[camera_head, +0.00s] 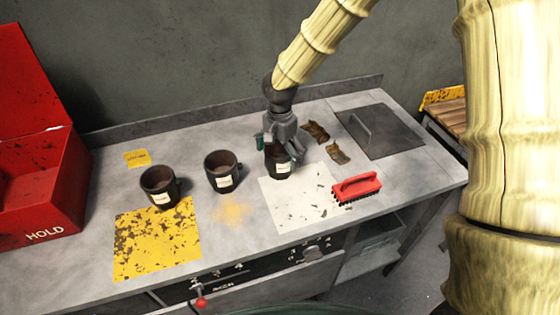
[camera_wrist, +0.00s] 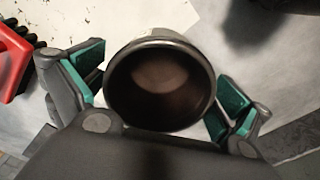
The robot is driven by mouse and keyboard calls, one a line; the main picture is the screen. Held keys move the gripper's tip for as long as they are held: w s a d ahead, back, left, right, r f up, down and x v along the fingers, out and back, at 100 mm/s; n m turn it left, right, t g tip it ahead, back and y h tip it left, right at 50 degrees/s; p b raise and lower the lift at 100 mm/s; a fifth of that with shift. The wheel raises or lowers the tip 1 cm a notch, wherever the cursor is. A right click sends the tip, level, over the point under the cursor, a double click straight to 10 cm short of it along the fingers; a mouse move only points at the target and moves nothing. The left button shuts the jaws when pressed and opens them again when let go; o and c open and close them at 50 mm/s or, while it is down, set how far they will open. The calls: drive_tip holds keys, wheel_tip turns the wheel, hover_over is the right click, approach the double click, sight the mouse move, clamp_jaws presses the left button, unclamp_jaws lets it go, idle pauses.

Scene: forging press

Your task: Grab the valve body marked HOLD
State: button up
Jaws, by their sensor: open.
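Three dark cup-shaped bodies with white labels stand upright on the grey bench: a left one (camera_head: 158,187), a middle one (camera_head: 222,172) and a right one (camera_head: 279,170). The label writing is too small to read, so I cannot tell which is marked HOLD. My gripper (camera_head: 279,149) is at the right body, pointing down. In the wrist view that body's round open mouth (camera_wrist: 160,85) lies between the green finger pads. The fingers are open on either side, with a visible gap at the right pad; contact on the left is unclear.
A red open box lettered HOLD (camera_head: 45,233) stands at the far left. A yellow worn patch (camera_head: 155,245), a white sheet (camera_head: 292,208), a red brush (camera_head: 357,187), brown scraps (camera_head: 317,132) and a handled plate (camera_head: 378,132) lie on the bench. Controls line its front.

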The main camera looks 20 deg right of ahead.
drive_tip(key=shift+f, duration=1.35)
drive_tip(key=shift+s, duration=0.15)
drive_tip(key=c, duration=1.5)
